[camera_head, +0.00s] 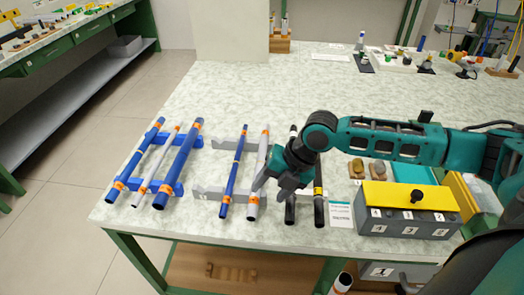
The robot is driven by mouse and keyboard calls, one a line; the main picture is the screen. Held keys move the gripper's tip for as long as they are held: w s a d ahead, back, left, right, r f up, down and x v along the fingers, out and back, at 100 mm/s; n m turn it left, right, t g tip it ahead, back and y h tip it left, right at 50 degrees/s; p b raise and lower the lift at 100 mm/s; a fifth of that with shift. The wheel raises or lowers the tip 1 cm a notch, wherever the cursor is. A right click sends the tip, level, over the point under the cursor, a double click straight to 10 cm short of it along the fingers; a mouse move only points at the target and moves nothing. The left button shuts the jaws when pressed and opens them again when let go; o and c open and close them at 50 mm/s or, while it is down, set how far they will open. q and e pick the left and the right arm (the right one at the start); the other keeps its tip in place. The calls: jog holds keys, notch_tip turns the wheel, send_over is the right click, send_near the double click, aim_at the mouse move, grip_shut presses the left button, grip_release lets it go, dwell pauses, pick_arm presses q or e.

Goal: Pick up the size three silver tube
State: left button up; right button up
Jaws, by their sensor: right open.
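A thick silver tube with orange bands (262,150) lies on a grey rack (210,190), right of a thin blue tube (238,157). A thinner silver tube with orange bands (158,162) lies on a blue rack (170,187) between two blue tubes (137,165) (181,162). I cannot read any size mark on the tubes. My right gripper (270,188) is open, pointing down and left over the thick silver tube's near half. It partly hides the tube, and I cannot tell whether they touch. My left gripper is out of view.
Two black tubes (290,208) (318,208) lie right of the gripper, partly under my arm. A grey box with a yellow lid (405,222) stands at the right front. An orange-banded silver tube end (343,281) shows below the table edge.

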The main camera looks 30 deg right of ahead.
aim_at(256, 202)
jog(key=shift+a+x, duration=0.15)
jog(key=shift+x, duration=1.35)
jog(key=shift+a+x, duration=0.15)
jog(key=shift+x, duration=1.35)
jog(key=shift+w+r, duration=0.15)
jog(key=shift+c, duration=0.3)
jog(key=c, duration=0.8)
jog(key=shift+c, duration=0.2)
jog(key=shift+r, duration=0.15)
